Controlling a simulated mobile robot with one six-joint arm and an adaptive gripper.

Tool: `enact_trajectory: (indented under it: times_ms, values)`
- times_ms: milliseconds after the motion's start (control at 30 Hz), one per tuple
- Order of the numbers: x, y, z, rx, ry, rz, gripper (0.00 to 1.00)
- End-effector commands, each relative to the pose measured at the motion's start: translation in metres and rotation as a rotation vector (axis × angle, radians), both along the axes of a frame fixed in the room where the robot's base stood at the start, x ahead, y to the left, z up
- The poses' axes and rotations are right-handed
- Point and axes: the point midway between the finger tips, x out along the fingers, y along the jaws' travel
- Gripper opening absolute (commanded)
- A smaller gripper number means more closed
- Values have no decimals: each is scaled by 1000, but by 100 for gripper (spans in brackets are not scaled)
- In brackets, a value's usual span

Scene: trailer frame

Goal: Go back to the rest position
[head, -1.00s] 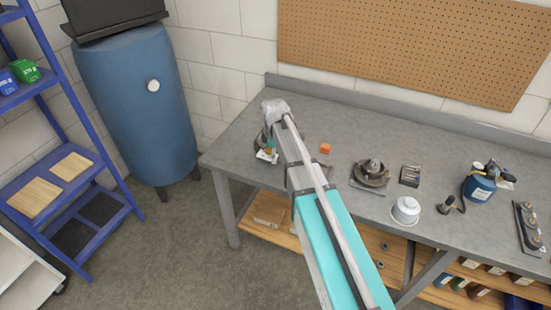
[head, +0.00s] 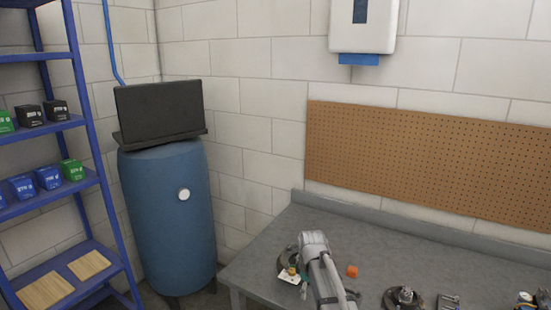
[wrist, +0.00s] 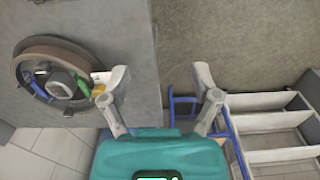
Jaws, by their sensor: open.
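My gripper (wrist: 160,88) is open in the wrist view, with its two fingers spread and nothing between them. To its left, a round brown-rimmed holder (wrist: 22,72) with green and blue items inside lies on the grey workbench (wrist: 130,25). A white label or card (wrist: 100,77) shows beside the left finger; I cannot tell whether they touch. In the head view my arm rises at the bottom over the left part of the workbench (head: 400,247), and the gripper itself is hidden there.
A blue tank (head: 168,225) with a black laptop-like object (head: 158,110) on top stands left of the bench. A blue shelf (head: 100,180) is farther left. A pegboard (head: 430,160) hangs behind.

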Motion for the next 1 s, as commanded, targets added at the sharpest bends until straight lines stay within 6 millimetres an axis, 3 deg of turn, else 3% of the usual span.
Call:
enact_trajectory:
  times_ms: [33,500,700,1000]
  values:
    - [-19,-8,0,0,0,-74,79]
    - [-124,-53,0,-1,0,-797,79]
    - [-148,-61,0,-2,-1,-979,79]
    - [-151,-63,0,-2,-1,-1027,79]
